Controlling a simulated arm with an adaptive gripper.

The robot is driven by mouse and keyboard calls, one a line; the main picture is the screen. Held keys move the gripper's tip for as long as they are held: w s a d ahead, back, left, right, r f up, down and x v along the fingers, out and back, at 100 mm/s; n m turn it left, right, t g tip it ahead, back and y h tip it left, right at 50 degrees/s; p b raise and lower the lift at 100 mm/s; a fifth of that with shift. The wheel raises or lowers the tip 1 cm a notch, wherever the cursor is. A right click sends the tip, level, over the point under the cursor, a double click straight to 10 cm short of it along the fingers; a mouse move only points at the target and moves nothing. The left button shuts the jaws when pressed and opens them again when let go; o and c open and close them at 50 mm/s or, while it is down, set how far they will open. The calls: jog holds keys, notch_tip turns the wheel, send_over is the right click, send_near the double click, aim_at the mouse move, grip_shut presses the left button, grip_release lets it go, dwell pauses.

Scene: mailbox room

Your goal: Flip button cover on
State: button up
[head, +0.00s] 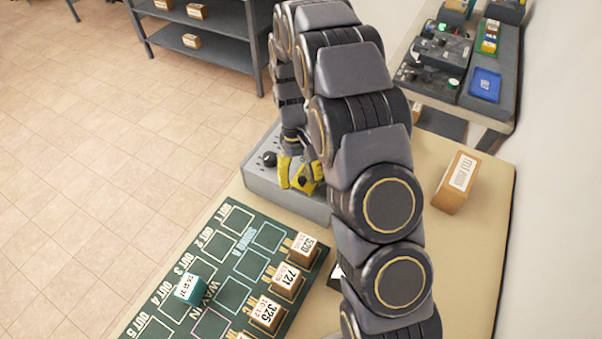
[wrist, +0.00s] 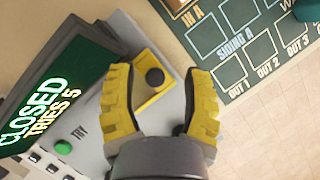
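A grey control box (head: 262,183) stands on the tan table under my arm. On it is a yellow square plate with a black round button (wrist: 155,77); part of the plate (head: 304,183) shows in the head view. I cannot make out a separate hinged cover, or whether one is raised or lowered. My gripper (wrist: 160,73) has yellow fingers, spread open on either side of the black button with nothing between them gripped. The left finger overlaps the yellow plate in the wrist view; I cannot tell whether they touch. The gripper (head: 299,172) is low over the box.
The box has a black knob (head: 269,158), a green TRY button (wrist: 91,147) and a display (wrist: 40,105) reading CLOSED, TRIES 5. A green board (head: 215,285) with several small boxes lies in front. A brown carton (head: 456,182) stands at the right.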

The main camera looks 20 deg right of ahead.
jog(key=v, duration=1.2)
jog(key=shift+r, duration=0.1)
jog(key=s+a+r+t, duration=0.1)
jog(key=s+r, duration=0.7)
jog(key=s, duration=0.5)
jog(key=s+f+t, duration=0.1)
jog(key=s, duration=1.5)
jog(key=shift+s+a+f+t, duration=0.2)
jog(key=shift+s+a+t, duration=0.2)
jog(key=shift+a, duration=0.05)
